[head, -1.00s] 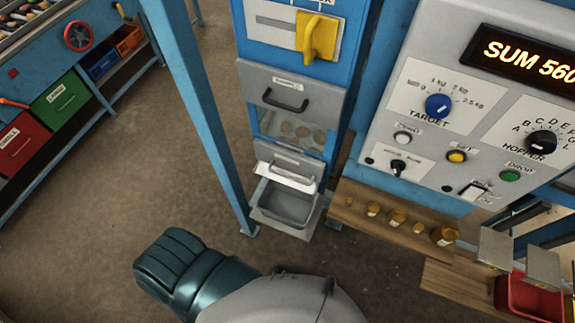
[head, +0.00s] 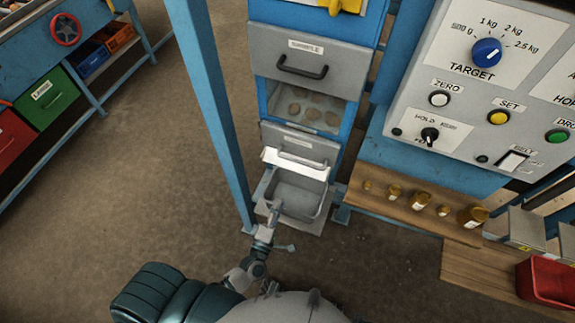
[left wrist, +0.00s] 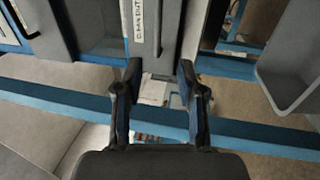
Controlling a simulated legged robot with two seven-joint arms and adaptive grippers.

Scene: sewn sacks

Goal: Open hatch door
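A tall blue cabinet (head: 264,98) stands at the middle of the head view. Its upper grey panel (head: 345,68) has a black bar handle (head: 302,68) and appears shut. Below a window with several round items, a lower grey hatch door (head: 318,150) has a handle (head: 302,161) and a bright ledge. I cannot tell which panel is the task's hatch. My left gripper (head: 279,229) is open and empty, low in front of the grey tray (head: 318,207). The left wrist view shows its two fingers apart (left wrist: 159,85), with nothing between them. My right gripper is out of view.
A blue post (head: 212,110) stands left of the cabinet. A control panel (head: 470,100) and a wooden shelf (head: 425,218) with several small jars are at the right. A red bin (head: 545,282) sits at the lower right.

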